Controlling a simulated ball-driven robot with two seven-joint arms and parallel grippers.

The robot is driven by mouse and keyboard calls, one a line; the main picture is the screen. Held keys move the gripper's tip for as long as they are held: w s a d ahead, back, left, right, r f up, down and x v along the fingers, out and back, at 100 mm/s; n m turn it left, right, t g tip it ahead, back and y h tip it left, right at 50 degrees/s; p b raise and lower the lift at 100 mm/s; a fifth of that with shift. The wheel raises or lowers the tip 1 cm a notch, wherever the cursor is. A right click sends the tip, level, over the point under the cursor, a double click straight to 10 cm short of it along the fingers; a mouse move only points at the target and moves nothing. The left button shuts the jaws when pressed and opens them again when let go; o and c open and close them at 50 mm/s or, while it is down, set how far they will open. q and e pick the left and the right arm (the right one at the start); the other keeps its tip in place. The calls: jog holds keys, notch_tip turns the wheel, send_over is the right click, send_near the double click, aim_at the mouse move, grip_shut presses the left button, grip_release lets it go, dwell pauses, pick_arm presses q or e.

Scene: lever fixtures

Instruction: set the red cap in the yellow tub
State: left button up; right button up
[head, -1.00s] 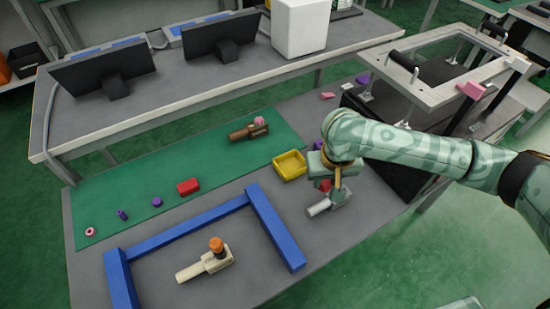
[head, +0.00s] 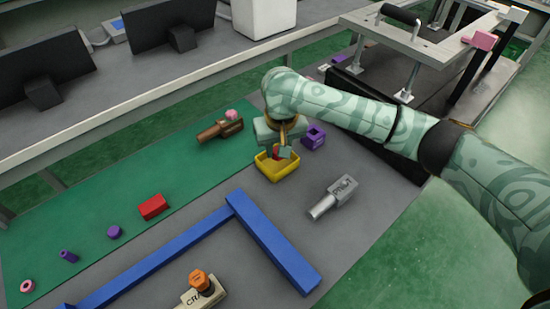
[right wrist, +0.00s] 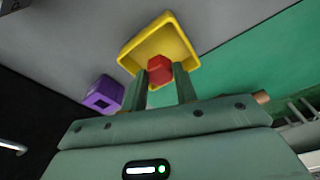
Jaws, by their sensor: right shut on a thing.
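My right gripper (head: 284,150) is over the yellow tub (head: 264,168), pointing down. It is shut on the red cap (head: 283,153). In the right wrist view the red cap (right wrist: 160,69) sits between the two fingers (right wrist: 160,78), in front of the yellow tub (right wrist: 133,54). The cap is over the tub's opening; I cannot tell whether it touches the tub's floor. The gripper partly hides the tub in the head view. My left gripper is in neither view.
A purple block with a square hole (head: 314,137) stands close beside the tub. A grey fixture (head: 334,197) with a bare top lies in front. A brown fixture (head: 220,129) with a pink cap is to the left. Blue bars (head: 272,243) frame a beige fixture with an orange cap (head: 200,280).

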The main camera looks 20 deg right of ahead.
aim_at(278, 166)
notch_tip(278, 166, down, 4)
jog(key=shift+w+r+b, duration=0.1)
jog(key=shift+r+b, duration=0.15)
jog(key=shift+b, duration=0.7)
jog(key=shift+f, duration=0.15)
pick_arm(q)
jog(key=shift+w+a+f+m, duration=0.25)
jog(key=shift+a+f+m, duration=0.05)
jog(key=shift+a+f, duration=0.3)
pick_arm(e)
jog(key=shift+r, duration=0.25)
jog(key=shift+f, duration=0.1)
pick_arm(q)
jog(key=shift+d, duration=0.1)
pick_arm(e)
jog(key=o, duration=0.8)
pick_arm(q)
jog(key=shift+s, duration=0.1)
